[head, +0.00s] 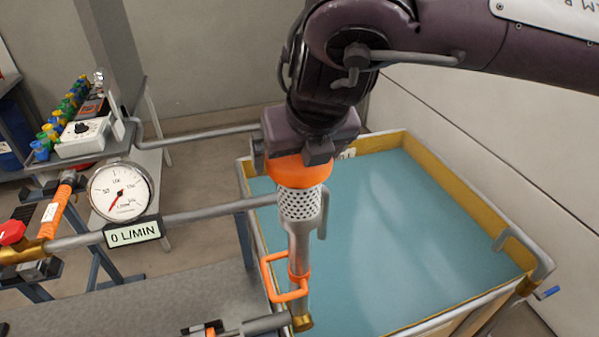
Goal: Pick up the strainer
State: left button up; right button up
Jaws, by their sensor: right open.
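The strainer (299,204) is a perforated metal cylinder with an orange collar at its top. It appears upright, in line with a grey pipe below it, by the near left part of the water tank. My right gripper (312,150) is open, pointing down over the orange collar, and hides part of its top. I cannot tell whether the fingers touch the collar. My left gripper is not in view.
A tank (420,230) of blue water fills the right side. An orange handle (287,278) surrounds the lower pipe. A round gauge (121,190) and a display reading 0 L/MIN (132,231) are on the left, above a grey bench (130,305).

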jog(key=shift+w, duration=0.1)
jog(key=c, duration=0.6)
jog(key=shift+a, duration=0.1)
jog(key=c, duration=0.3)
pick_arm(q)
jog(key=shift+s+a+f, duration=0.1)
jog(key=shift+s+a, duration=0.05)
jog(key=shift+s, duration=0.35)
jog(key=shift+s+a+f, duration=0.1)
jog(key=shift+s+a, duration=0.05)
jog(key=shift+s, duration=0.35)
pick_arm(e)
jog(key=shift+c, duration=0.2)
jog(key=shift+r, duration=0.1)
